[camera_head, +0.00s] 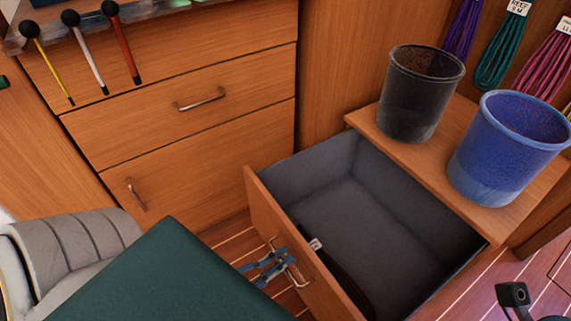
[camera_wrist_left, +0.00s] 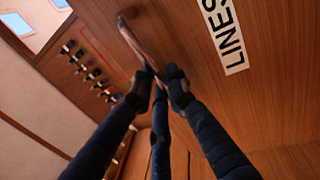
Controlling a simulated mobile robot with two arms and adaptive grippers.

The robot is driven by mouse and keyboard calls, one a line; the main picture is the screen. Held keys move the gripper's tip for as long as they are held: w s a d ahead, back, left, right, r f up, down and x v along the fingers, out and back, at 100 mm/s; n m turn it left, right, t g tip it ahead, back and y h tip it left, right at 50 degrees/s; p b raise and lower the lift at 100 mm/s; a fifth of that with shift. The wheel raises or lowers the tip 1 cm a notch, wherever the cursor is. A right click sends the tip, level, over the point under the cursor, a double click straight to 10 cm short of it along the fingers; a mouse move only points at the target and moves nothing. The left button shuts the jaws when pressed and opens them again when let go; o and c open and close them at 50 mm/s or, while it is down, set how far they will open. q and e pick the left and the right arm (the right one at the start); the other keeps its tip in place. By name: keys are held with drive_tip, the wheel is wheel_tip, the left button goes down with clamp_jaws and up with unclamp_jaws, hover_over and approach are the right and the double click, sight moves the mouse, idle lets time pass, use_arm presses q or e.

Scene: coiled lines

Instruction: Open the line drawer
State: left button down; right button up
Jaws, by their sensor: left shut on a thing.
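The line drawer stands open in the head view, its wooden front (camera_head: 262,212) pulled well away from the cabinet and its grey inside showing. In the left wrist view its front carries a white "LINES" label (camera_wrist_left: 223,35). My left gripper (camera_head: 280,268) is shut on the drawer's metal handle (camera_head: 299,279); the handle also shows in the left wrist view (camera_wrist_left: 131,40), between the fingertips (camera_wrist_left: 160,85). A dark coil (camera_head: 347,285) with a white tag (camera_head: 315,244) lies inside against the front. A dark part at the lower right edge may be my right gripper; its state is unclear.
A black bin (camera_head: 420,95) and a blue bin (camera_head: 508,150) stand on the wooden top behind the drawer. Coiled lines (camera_head: 497,48) hang on the wall. A grey cushion (camera_head: 75,250) is at left. Closed cabinet fronts (camera_head: 200,130) are behind.

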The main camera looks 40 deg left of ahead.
use_arm(q)
drive_tip(key=shift+s+f, duration=0.1)
drive_tip(key=shift+f, duration=0.1)
drive_tip(key=c, duration=1.8)
unclamp_jaws()
drive_tip(key=shift+r, duration=0.1)
drive_tip(key=shift+a, duration=0.1)
drive_tip(key=v, duration=1.2)
drive_tip(key=shift+s, duration=0.1)
